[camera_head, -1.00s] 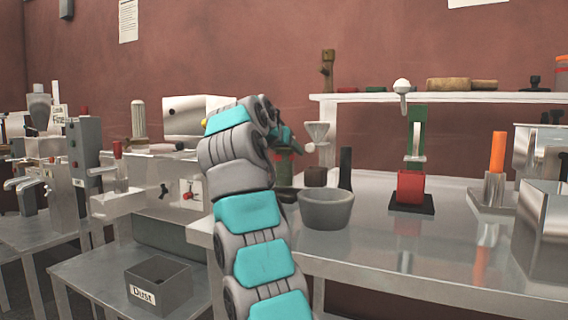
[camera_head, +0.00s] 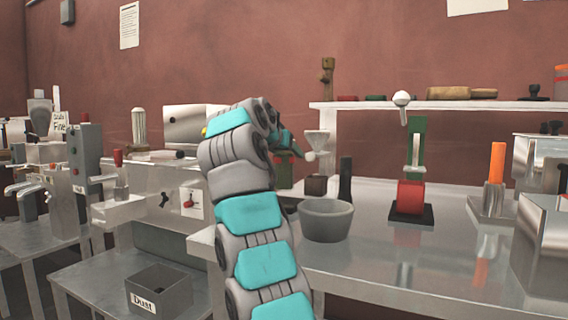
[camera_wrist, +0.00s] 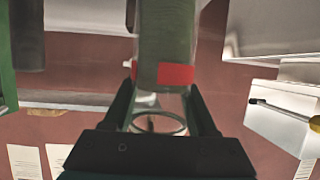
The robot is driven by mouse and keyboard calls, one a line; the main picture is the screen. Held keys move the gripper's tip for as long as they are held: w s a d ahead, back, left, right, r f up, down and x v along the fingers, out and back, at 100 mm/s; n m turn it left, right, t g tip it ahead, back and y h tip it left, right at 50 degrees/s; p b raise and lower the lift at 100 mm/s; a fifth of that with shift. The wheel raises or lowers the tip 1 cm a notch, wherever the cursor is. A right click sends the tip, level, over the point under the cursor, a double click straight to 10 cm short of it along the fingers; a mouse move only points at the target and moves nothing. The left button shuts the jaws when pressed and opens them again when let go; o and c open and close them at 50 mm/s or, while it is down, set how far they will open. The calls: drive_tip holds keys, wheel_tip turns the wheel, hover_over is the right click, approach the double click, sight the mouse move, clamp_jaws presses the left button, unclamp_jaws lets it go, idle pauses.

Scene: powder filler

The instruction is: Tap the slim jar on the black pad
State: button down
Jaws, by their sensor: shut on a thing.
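The slim jar is clear, with green contents and a red band; in the wrist view the jar (camera_wrist: 165,45) runs up out of the picture between my fingers. My gripper (camera_wrist: 160,100) is shut on it near its round rim. In the head view the jar (camera_head: 284,174) shows as a green sliver just right of my arm, with its red band near the top. My arm hides much of my gripper there. A dark flat patch (camera_head: 289,200) lies low beside the arm; it may be the black pad, but it is mostly hidden. I cannot tell whether the jar touches it.
A grey bowl (camera_head: 326,222) stands close in front on the steel table. A dark block (camera_head: 316,186) with a white funnel and a black upright (camera_head: 345,180) stand behind it. A red and green press (camera_head: 411,195) is further right. A "Dust" bin (camera_head: 158,290) sits lower left.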

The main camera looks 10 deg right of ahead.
idle(0.4)
drive_tip(key=shift+f+b, duration=1.4)
drive_tip(key=shift+b, duration=0.1)
drive_tip(key=shift+r, duration=0.1)
drive_tip(key=shift+r+p, duration=1.35)
drive_tip(key=shift+f, duration=0.1)
drive_tip(key=shift+f+b, duration=1.35)
drive_tip(key=shift+b, duration=0.05)
drive_tip(key=shift+r, duration=0.1)
drive_tip(key=shift+r+p, duration=1.35)
drive_tip(key=shift+f, duration=0.1)
